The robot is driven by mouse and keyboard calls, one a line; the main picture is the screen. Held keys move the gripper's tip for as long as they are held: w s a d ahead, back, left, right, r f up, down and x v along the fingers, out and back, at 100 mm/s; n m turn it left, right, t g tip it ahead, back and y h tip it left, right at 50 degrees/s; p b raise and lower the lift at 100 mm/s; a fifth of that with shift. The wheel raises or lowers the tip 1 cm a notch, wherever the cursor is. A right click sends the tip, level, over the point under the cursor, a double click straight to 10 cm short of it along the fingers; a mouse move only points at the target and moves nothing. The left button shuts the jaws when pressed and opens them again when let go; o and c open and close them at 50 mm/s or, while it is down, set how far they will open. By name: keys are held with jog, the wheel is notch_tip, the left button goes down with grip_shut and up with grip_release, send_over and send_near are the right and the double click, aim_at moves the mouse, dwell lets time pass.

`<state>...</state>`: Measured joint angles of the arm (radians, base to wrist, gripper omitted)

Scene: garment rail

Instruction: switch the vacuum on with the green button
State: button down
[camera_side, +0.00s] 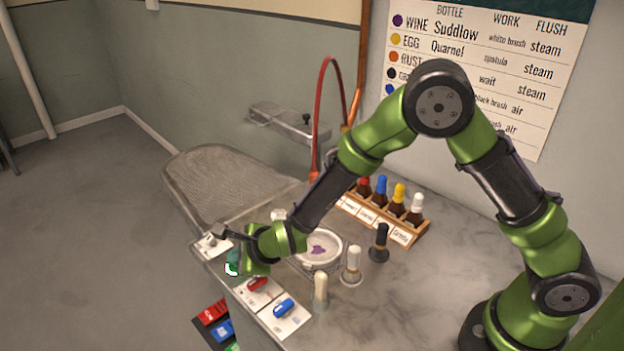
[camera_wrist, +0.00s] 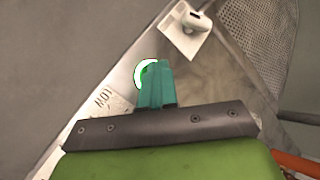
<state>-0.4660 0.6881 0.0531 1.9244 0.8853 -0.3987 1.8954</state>
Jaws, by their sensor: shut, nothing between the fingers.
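The green button (camera_side: 231,269) is at the front edge of the worktop, with a white ring around it. In the wrist view the green button (camera_wrist: 144,75) shows only in part, because my fingers cover its right side. My gripper (camera_side: 236,256) is shut and empty, its teal fingers pointing down over the button. In the wrist view the tips of my gripper (camera_wrist: 157,68) overlap the button's right side. I cannot tell whether they touch it.
A white plate with a lever (camera_side: 211,245) lies beside the button. Red (camera_side: 257,284) and blue (camera_side: 284,307) switches sit on the other side. A round dish (camera_side: 320,262), upright brushes (camera_side: 352,263) and a bottle rack (camera_side: 402,237) stand behind. Coloured pedals (camera_side: 213,312) are below the edge.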

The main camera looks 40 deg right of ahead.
jog(key=shift+r, duration=3.05)
jog(key=shift+s+a+f+n, duration=0.15)
jog(key=shift+a+n, duration=0.1)
jog(key=shift+n, duration=0.25)
jog(key=s+n, duration=0.1)
jog(key=s+n+g, duration=0.1)
jog(key=s+a+f+n+y, duration=0.1)
jog(key=n, duration=0.1)
jog(key=shift+s+g, duration=0.15)
jog(key=shift+g, duration=0.25)
jog(key=s+d+r+n+h, duration=0.1)
jog(key=s+d+r+n, duration=1.4)
jog(key=s+d+r, duration=0.3)
jog(key=s+d, duration=0.2)
jog(key=s, duration=0.1)
jog(key=shift+s+d+n, duration=0.3)
jog(key=shift+s, duration=0.05)
